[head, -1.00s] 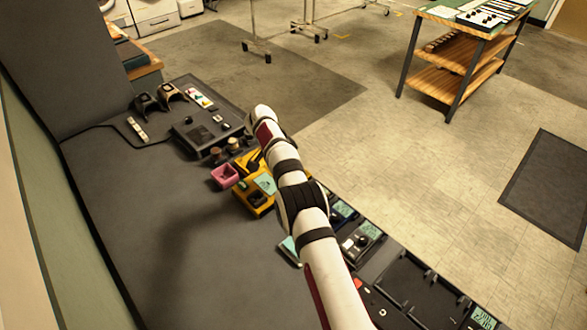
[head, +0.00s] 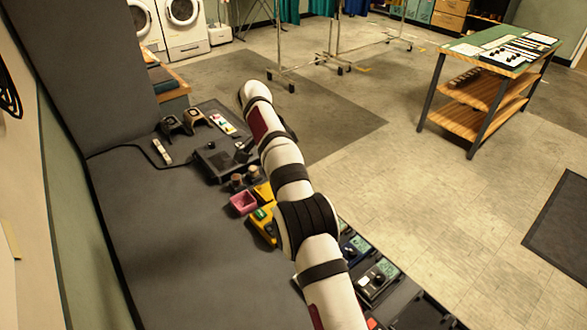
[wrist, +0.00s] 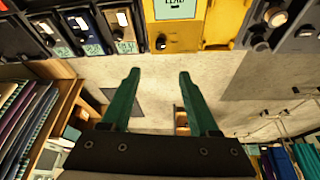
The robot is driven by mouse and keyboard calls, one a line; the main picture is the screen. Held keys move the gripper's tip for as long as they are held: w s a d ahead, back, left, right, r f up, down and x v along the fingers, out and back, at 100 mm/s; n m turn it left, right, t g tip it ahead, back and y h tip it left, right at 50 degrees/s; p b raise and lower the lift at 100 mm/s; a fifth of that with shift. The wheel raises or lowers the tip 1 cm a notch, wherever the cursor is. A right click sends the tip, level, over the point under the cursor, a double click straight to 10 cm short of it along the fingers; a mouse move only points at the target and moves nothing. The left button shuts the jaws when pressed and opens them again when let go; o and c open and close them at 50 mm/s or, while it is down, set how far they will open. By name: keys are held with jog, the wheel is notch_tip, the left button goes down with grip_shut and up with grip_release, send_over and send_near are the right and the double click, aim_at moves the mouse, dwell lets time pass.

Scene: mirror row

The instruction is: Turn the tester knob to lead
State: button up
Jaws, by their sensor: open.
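The yellow tester (head: 262,226) sits on the dark bench in the head view, partly covered by my arm. In the wrist view the yellow tester (wrist: 176,36) is at the top edge, cut off by the frame. Its pale screen (wrist: 174,8) shows letters that look like LEAD. A small black round part (wrist: 160,42) shows on the yellow face; I cannot tell whether it is the knob. My gripper (wrist: 157,75) has two green fingers spread apart, empty, pointing toward the tester with a visible gap. In the head view my arm hides the gripper.
A pink tray (head: 243,203) stands beside the tester. A dark box (head: 222,160) lies beyond it, and dark meters (head: 376,283) line the bench's right side. Several devices flank the tester in the wrist view. A wooden cart (head: 485,95) stands apart on the floor.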

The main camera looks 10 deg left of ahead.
jog(key=s+d+n+t+y, duration=0.25)
jog(key=d+n+y, duration=0.4)
jog(key=n, duration=0.75)
jog(key=shift+g+h, duration=0.35)
jog(key=shift+h, duration=0.4)
jog(key=x, duration=1)
jog(key=d+x, duration=0.1)
jog(key=x, duration=0.4)
jog(key=shift+f, duration=0.45)
jog(key=shift+a, duration=0.1)
grip_shut()
